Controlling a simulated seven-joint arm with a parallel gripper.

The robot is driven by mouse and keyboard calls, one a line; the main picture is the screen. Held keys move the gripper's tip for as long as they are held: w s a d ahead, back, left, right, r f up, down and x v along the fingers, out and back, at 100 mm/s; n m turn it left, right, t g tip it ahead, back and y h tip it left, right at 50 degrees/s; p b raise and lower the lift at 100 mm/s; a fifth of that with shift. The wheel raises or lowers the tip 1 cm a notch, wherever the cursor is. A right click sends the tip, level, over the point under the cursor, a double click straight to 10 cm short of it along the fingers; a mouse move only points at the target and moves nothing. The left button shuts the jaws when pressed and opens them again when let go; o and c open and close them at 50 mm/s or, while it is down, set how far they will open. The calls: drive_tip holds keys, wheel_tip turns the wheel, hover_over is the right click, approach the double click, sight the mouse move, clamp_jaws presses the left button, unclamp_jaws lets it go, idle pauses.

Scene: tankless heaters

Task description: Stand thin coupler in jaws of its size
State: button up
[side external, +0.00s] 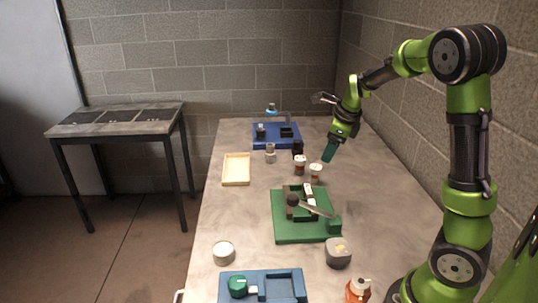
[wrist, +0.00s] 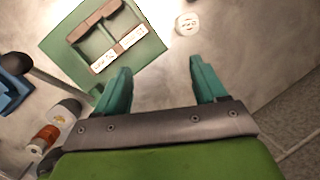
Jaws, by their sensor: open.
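The green jaw fixture (side external: 285,231) sits mid-table, with brown jaw blocks and white labelled strips on it. The wrist view shows its green plate (wrist: 62,42) at the upper left. My gripper (side external: 328,153) is above the table, behind and to the right of the fixture. In the wrist view my gripper (wrist: 160,84) has its teal fingers wide apart, with only bare tabletop between them. A small grey stepped cylinder (side external: 270,154) stands near the back blue fixture. I cannot tell whether it is the thin coupler; no other piece is clearly identifiable as that.
Two white-capped bottles (side external: 300,164) (side external: 315,172) stand below and near my gripper. A blue fixture (side external: 262,142) is at the back, a shallow tan tray (side external: 236,169) at left.

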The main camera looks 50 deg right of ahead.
drive_tip(key=w+d+m+h, duration=0.1)
drive_tip(key=d+m, duration=0.2)
drive_tip(key=m, duration=0.6)
approach(316, 167)
drive_tip(key=x, duration=0.5)
drive_tip(key=shift+s+f, duration=0.1)
drive_tip(key=shift+s, duration=0.35)
drive_tip(key=shift+w+x, duration=0.2)
drive_tip(key=shift+x, duration=1.35)
drive_tip(key=shift+w+x, duration=0.2)
drive_tip(key=shift+x, duration=1.3)
drive_tip(key=shift+d+r, duration=0.1)
drive_tip(key=shift+r, duration=0.1)
